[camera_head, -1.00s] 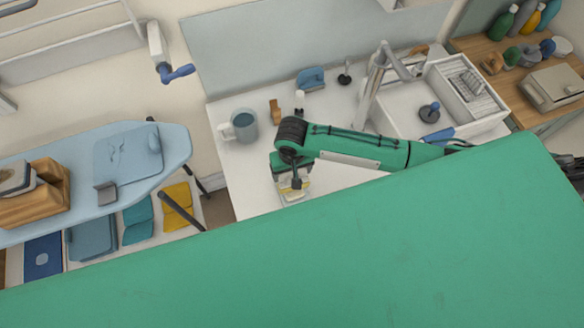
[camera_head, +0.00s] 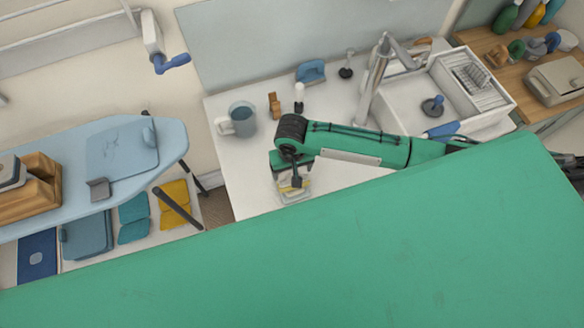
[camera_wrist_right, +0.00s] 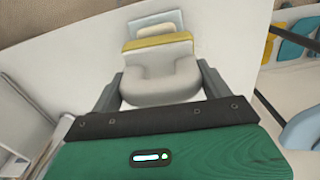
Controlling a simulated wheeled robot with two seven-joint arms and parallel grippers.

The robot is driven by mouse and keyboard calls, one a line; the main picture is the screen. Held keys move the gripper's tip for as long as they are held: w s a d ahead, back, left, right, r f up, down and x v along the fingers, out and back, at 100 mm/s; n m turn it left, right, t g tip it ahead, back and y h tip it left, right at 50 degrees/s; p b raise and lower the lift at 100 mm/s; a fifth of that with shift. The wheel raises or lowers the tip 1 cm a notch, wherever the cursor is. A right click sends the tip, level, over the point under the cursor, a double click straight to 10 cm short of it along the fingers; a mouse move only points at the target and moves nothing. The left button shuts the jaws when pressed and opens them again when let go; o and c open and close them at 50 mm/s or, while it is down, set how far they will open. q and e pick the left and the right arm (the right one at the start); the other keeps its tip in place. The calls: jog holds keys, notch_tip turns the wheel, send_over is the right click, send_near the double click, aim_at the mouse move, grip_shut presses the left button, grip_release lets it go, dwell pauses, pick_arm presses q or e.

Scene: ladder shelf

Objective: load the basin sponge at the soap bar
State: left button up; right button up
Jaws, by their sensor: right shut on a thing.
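My right gripper (camera_wrist_right: 160,90) is shut on a sponge with a pale grey body (camera_wrist_right: 160,82) and a yellow layer (camera_wrist_right: 158,41) at its far side. In the head view my right gripper (camera_head: 296,180) points down at the counter, and a little yellow of the sponge shows beside it. My left gripper is not in view.
The tap (camera_head: 376,75) and basin (camera_head: 405,100) are to the right. An ironing board (camera_head: 80,175) is at left.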

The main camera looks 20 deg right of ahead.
jog(key=shift+f, duration=0.45)
dwell(0.5)
jog(key=shift+s+f+p, duration=0.1)
jog(key=shift+f+p, duration=0.05)
jog(key=shift+p, duration=0.25)
dwell(2.0)
notch_tip(320, 180, up, 3)
jog(key=p, duration=0.3)
jog(key=shift+p, duration=0.3)
notch_tip(320, 180, up, 2)
jog(key=shift+r+p, duration=0.1)
jog(key=shift+p, duration=0.65)
jog(key=shift+r, duration=1)
